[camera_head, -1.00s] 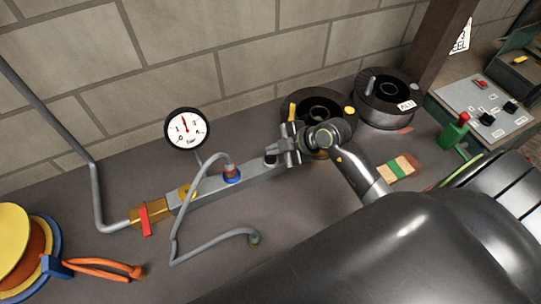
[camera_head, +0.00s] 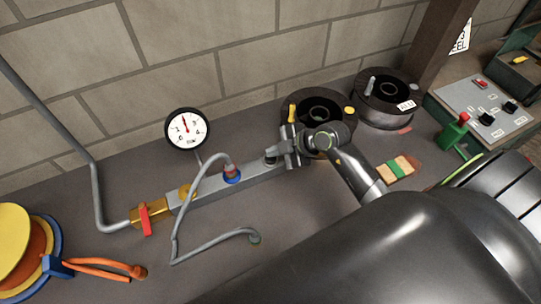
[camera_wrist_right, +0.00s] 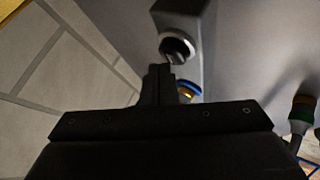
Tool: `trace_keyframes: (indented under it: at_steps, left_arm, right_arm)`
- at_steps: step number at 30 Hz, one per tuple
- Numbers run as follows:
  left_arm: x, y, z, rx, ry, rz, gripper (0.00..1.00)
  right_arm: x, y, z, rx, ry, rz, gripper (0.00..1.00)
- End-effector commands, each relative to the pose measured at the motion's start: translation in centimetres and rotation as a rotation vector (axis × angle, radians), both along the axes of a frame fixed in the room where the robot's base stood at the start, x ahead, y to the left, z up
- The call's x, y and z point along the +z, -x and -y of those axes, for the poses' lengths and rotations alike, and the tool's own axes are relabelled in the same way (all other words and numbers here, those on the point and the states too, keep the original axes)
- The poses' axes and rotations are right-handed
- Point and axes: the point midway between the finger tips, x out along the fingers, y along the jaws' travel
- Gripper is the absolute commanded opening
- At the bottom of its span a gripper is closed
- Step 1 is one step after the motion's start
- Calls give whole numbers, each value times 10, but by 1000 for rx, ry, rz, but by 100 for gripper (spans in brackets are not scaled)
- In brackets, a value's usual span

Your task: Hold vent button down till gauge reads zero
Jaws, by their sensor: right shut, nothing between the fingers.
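The pressure gauge (camera_head: 187,128) stands behind the grey manifold block (camera_head: 213,192); its needle points nearly straight up, away from 0. A dark round button (camera_head: 271,158) sits at the manifold's right end. My right gripper (camera_head: 281,152) is at that end, close beside the button. In the right wrist view, the shut, empty fingertips (camera_wrist_right: 160,70) lie just below the button (camera_wrist_right: 176,47) in the picture. I cannot tell whether they touch it. My left gripper is not in view.
A brass valve with a red handle (camera_head: 145,219) is at the manifold's left end. A grey hose (camera_head: 176,225) loops over the bench from a red-and-blue fitting (camera_head: 232,175). Dark reels (camera_head: 383,100) stand behind. A yellow-and-blue reel (camera_head: 20,250) is at left.

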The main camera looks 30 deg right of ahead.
Motion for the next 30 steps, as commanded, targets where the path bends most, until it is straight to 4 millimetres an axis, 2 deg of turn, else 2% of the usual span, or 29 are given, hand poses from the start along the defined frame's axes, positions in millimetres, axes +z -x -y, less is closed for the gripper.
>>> trace_keyframes:
  at_steps: [30]
  left_arm:
    - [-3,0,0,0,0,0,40]
  right_arm:
    - [-12,0,0,-1,0,-2,0]
